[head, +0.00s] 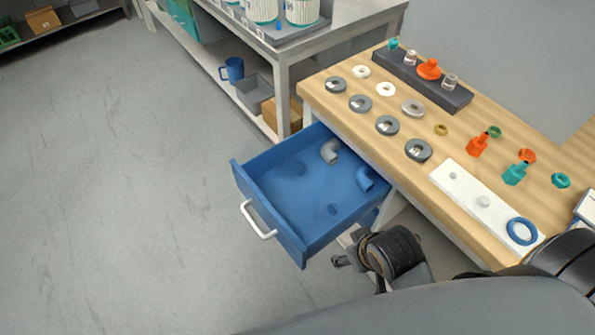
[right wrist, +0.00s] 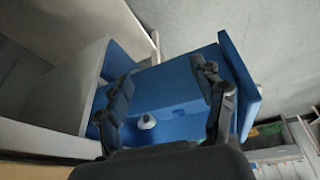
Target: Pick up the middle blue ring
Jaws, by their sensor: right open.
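One blue ring (head: 522,231) lies at the near right end of a white board (head: 461,186) on the wooden table. A short white peg (head: 483,202) is at the board's middle, with no ring around it. I see no other clear blue ring. My right gripper (head: 345,261) is low beside the open drawer's near right corner, well away from the ring. In the right wrist view the right gripper (right wrist: 168,92) has its fingers spread, with nothing held between them. My left gripper is not in view.
The open blue drawer (head: 284,232) holds a grey elbow (head: 329,151), a blue elbow (head: 366,179) and small dark-blue round shapes. Grey washers (head: 388,125), orange and teal fittings and a dark rack (head: 422,81) stand on the table. The floor at left is clear.

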